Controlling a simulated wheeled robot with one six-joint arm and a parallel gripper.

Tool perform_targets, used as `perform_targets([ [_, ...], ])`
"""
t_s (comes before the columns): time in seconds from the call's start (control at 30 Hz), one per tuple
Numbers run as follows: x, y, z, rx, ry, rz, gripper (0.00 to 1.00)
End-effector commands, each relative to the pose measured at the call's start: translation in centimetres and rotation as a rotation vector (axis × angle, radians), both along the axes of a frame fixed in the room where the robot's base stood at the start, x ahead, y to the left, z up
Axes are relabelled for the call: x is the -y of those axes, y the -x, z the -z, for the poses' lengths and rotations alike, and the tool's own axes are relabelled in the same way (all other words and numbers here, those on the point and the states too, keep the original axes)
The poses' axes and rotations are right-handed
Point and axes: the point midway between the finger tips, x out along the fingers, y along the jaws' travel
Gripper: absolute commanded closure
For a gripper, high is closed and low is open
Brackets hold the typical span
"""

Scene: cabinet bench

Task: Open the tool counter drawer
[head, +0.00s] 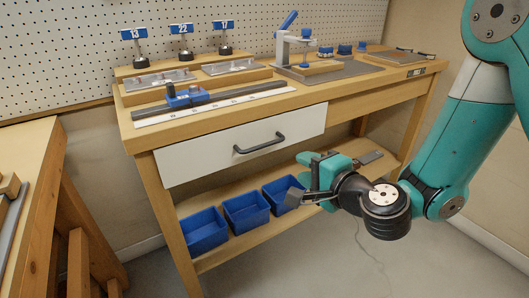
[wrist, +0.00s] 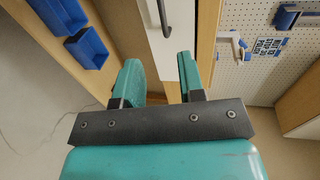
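The tool counter drawer (head: 205,161) has a white front and sits under the wooden counter top; it looks shut. Its dark bar handle (head: 259,144) is in the middle of the front. My gripper (head: 300,178) is to the right of and below the handle in the head view, apart from it. In the wrist view my gripper (wrist: 158,75) has its two teal fingers spread with nothing between them. The handle (wrist: 165,18) shows beyond the fingertips, roughly in line with the gap, against the white drawer front (wrist: 155,40).
Blue bins (head: 205,231) stand on the lower shelf (head: 232,250) beneath the drawer. Tools and a blue-and-white press (head: 283,45) are on the counter top (head: 145,132). Another wooden bench (head: 40,150) stands at the left. The floor in front is clear.

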Motion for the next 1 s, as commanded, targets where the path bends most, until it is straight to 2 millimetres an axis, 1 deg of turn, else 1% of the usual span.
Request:
perform_targets([
  [0.03,-0.4,-0.4,-0.6,0.0,0.002,-0.003,0.64],
  [0.27,-2.3,-3.1,-0.3,0.001,0.004,-0.007,0.64],
  [0.77,-6.4,-8.9,1.4,0.006,0.004,-0.01,0.64],
  [0.8,-6.8,-9.5,1.9,0.007,0.005,-0.011,0.64],
  [1.0,-8.4,-11.9,2.8,0.005,0.004,-0.009,0.64],
])
